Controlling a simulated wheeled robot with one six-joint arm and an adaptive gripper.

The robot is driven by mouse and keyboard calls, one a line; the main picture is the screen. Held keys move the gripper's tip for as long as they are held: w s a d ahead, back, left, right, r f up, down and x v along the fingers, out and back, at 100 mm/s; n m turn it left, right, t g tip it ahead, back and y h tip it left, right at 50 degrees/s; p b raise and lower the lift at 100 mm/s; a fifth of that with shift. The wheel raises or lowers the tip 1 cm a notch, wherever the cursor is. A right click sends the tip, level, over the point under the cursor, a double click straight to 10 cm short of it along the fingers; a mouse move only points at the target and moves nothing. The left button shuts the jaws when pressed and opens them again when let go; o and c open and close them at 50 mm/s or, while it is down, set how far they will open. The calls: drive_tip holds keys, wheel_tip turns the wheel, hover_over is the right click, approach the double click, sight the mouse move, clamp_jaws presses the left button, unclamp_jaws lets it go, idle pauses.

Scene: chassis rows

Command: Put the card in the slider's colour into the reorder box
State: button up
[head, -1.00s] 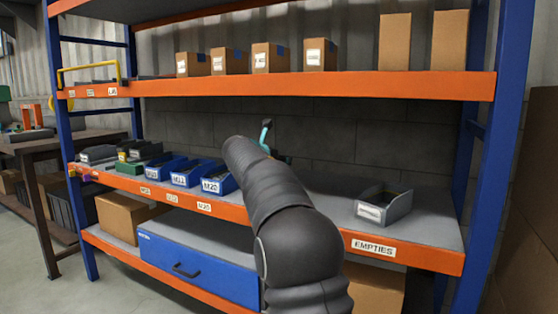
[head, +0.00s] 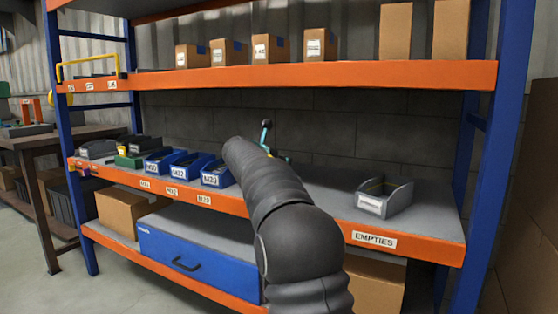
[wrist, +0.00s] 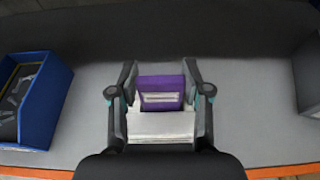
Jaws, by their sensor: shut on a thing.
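My gripper (wrist: 160,98) is shut on a card (wrist: 162,83) in the wrist view. The card has a purple upper part with a pale printed strip and a white lower part. It is held above the grey middle shelf, right of a blue bin. In the head view my arm hides most of the gripper, and only a teal and dark piece (head: 266,132) shows beyond it. I cannot make out which thing is the reorder box.
Blue labelled bins (head: 216,178) line the middle shelf at left. A grey bin (head: 398,200) stands at right above the EMPTIES label (head: 374,240). The orange upper shelf beam (head: 300,76) runs overhead. The shelf between the bins looks clear.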

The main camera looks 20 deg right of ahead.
drive_tip(key=shift+f+b, duration=0.4)
drive_tip(key=shift+f, duration=0.3)
drive_tip(key=o, duration=1.2)
drive_tip(key=shift+a, duration=0.1)
drive_tip(key=v, duration=1.2)
drive_tip(key=shift+r, duration=0.1)
